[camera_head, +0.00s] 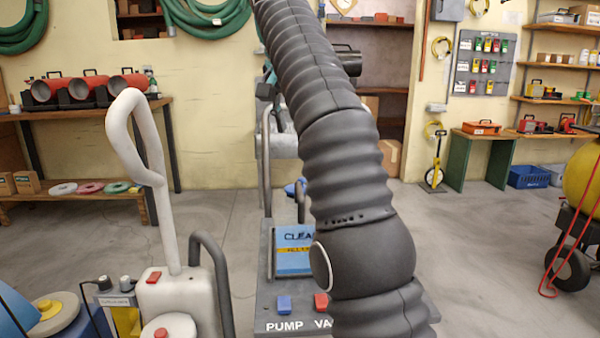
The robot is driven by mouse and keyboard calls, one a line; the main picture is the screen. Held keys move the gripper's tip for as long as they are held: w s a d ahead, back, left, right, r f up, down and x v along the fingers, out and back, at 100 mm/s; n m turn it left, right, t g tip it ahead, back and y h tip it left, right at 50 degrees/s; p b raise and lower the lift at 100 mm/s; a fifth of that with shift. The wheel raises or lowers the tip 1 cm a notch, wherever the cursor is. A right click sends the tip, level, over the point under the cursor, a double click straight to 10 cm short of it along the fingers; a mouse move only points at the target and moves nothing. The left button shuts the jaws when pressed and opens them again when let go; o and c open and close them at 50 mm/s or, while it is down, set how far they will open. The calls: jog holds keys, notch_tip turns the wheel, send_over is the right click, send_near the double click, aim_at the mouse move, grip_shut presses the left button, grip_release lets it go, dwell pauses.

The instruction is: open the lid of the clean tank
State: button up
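The clean tank (291,264) is a blue box with a yellow band and a label reading "CLEA", the rest cut off by my arm. It stands on a dark grey machine (262,301) in the lower middle of the head view. My dark ribbed arm passes in front of its right side. I cannot make out the lid's edge or tell whether the lid is raised. I cannot make out my gripper's fingers; the arm runs out of the top of the picture.
The machine has a blue switch (284,304) over "PUMP" and a red switch (321,302) beside it. A cream machine with a looped handle (140,140) stands close at left. A workbench (95,112) is at back left. Grey floor (470,260) is clear at right.

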aim_at(301, 180)
jog(key=shift+a+f, duration=0.1)
jog(key=shift+a, duration=0.1)
jog(key=shift+w, duration=0.1)
jog(key=shift+x, duration=6.85)
jog(key=shift+d, duration=0.1)
grip_shut()
